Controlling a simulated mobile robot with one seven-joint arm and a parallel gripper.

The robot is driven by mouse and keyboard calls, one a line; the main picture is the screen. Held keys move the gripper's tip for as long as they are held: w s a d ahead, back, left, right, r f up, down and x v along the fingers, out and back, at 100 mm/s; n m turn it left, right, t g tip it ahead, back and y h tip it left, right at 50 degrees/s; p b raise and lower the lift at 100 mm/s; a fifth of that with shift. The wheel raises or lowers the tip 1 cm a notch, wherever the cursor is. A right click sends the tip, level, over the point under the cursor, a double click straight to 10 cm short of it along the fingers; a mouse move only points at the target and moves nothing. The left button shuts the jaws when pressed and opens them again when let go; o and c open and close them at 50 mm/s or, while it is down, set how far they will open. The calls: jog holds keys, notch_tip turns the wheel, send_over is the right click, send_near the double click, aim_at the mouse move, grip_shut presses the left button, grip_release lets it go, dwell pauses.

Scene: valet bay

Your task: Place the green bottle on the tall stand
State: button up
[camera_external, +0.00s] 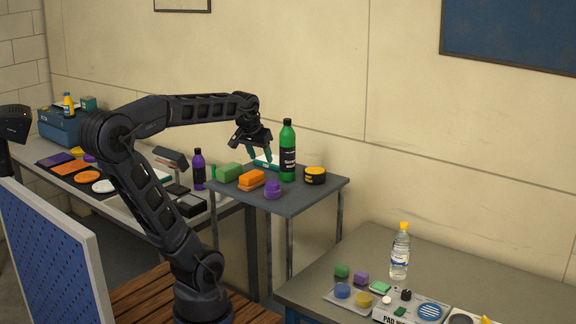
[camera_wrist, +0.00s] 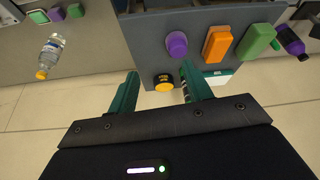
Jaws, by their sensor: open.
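The green bottle (camera_external: 288,160) with a black cap and dark label stands upright on the tall stand (camera_external: 312,192), near its back edge. In the wrist view, my teal fingers (camera_wrist: 160,90) are spread apart. A dark, white-marked strip, likely the bottle's label (camera_wrist: 184,84), shows beside the right finger, which hides much of it. I cannot tell whether they touch.
The stand also holds a yellow-topped black tin (camera_external: 315,175), a purple piece (camera_external: 272,190), an orange block (camera_external: 251,180) and a green block (camera_external: 229,172). A purple bottle (camera_external: 198,170) stands on the left bench. A clear bottle (camera_external: 400,255) stands on the right table.

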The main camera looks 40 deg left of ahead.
jog(key=s+d+f+m, duration=0.1)
jog(key=s+d+f, duration=0.1)
jog(key=s+f, duration=0.5)
jog(key=s, duration=0.3)
jog(key=shift+d+f+m+h, duration=0.3)
jog(key=shift+d+f, duration=0.1)
dwell(0.5)
